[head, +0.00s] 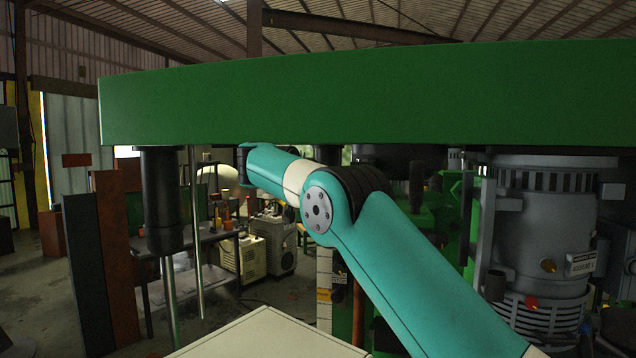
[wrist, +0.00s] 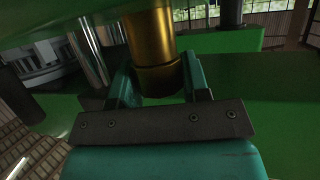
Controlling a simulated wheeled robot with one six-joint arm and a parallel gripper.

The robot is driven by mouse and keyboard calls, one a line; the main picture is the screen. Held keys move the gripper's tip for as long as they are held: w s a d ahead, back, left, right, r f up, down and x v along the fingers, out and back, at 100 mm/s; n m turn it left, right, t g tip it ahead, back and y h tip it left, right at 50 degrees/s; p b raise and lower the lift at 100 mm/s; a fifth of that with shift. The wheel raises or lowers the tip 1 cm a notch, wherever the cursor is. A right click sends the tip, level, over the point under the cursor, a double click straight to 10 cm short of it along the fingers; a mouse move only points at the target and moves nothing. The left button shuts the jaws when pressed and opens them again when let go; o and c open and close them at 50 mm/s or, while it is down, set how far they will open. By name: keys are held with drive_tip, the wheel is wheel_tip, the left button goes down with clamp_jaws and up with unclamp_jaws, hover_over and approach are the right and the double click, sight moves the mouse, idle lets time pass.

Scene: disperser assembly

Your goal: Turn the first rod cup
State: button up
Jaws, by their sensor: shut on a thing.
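Part of the cup is hidden by the fingers and the dark bracket. In the head view my teal arm reaches back to the left under a large green beam (head: 370,95). The gripper and the brass cup cannot be made out there.
A black cylinder (head: 162,200) and a thin steel rod (head: 196,240) hang below the beam's left end. A shiny rod (wrist: 88,57) stands close left of my fingers. A grey motor (head: 540,230) is at right. A cream surface (head: 270,335) lies low in front.

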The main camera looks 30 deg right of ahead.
drive_tip(key=shift+m+g+h, duration=0.3)
idle(0.5)
drive_tip(key=o, duration=0.9)
drive_tip(key=shift+d, duration=0.1)
